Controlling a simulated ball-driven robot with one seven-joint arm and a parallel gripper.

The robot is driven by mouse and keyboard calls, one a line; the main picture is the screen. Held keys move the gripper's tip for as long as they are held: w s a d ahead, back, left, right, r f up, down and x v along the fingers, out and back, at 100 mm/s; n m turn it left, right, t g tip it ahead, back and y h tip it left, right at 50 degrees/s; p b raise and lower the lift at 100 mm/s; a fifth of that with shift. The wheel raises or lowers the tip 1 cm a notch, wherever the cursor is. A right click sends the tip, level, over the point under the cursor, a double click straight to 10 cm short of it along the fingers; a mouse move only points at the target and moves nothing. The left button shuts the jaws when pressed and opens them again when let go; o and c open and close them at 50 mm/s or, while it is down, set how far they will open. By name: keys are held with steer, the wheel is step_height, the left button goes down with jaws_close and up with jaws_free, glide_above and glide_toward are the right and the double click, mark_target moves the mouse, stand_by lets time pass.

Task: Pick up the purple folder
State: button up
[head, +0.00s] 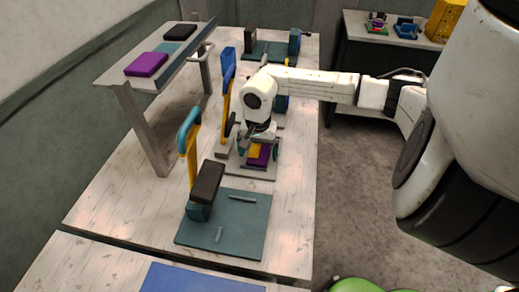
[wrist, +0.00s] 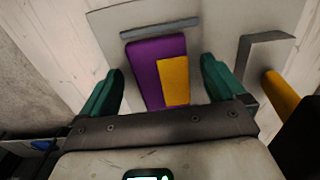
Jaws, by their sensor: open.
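A flat purple folder-like piece with a yellow patch (wrist: 146,68) lies on a light grey plate (wrist: 103,25) in the wrist view. It also shows below my gripper in the head view (head: 264,156). My gripper (wrist: 161,72) is open, with one green finger on each side of the piece and gaps between. In the head view my gripper (head: 258,152) points down at the plate. Another purple block (head: 146,64) lies on the raised shelf at the left, far from my gripper.
A teal base (head: 240,236) with a dark block (head: 207,182) and a teal-and-yellow lever (head: 189,135) stands nearer on the table. A blue-and-yellow lever (head: 228,72) stands left of my arm. A grey bracket and yellow bar (wrist: 280,90) lie close right of my gripper.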

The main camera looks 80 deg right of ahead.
steer(key=shift+f, duration=0.3)
steer(key=shift+c, duration=0.2)
steer(key=c, duration=1.2)
steer(key=shift+r, duration=0.1)
